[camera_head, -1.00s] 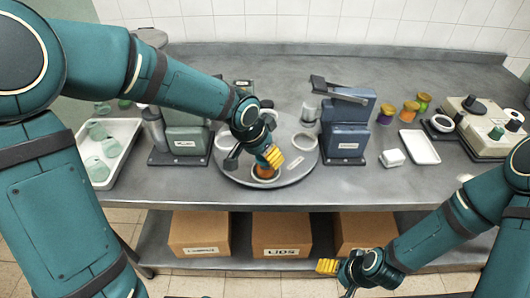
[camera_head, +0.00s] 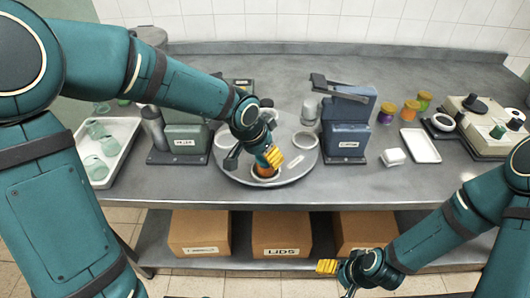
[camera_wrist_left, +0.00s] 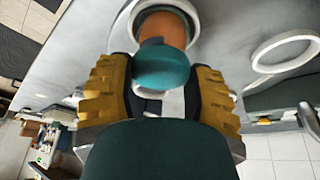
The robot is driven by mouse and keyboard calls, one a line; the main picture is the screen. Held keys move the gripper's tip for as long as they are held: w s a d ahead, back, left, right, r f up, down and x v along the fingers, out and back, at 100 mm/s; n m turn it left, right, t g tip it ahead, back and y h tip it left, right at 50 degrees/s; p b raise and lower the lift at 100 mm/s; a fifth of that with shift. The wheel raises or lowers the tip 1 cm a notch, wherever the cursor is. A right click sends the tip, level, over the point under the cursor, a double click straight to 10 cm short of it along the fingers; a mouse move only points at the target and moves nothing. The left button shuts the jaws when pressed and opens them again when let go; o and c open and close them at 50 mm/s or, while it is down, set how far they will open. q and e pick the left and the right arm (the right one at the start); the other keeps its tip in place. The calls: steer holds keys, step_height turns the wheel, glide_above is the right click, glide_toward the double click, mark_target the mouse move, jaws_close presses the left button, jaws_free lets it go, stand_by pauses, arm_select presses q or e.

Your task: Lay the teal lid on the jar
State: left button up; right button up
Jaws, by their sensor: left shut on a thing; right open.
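The teal lid (camera_wrist_left: 162,68) is between the yellow fingertips of my left gripper (camera_wrist_left: 162,95) in the left wrist view. The jar (camera_wrist_left: 165,30), with orange contents, is just beyond the lid, inside a pale ring. The lid overlaps the jar's near edge in this view; I cannot tell whether they touch. In the head view my left gripper (camera_head: 270,157) is above the jar (camera_head: 265,171) on the round turntable (camera_head: 240,172), and hides the lid. My right gripper (camera_head: 338,268) is open and empty, low in front of the bench.
A green-grey machine (camera_head: 183,138) and a blue machine (camera_head: 347,130) flank the turntable. A white tray (camera_head: 100,180) with pale green pieces is at left. Several filled jars (camera_head: 410,110) and a small white tray (camera_head: 420,146) are at right. Cardboard boxes (camera_head: 282,233) sit below.

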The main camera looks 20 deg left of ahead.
arm_select(q)
steer(key=o, duration=1)
steer(key=shift+r, duration=0.15)
steer(key=shift+r+p, duration=2.7)
steer(key=shift+r, duration=0.7)
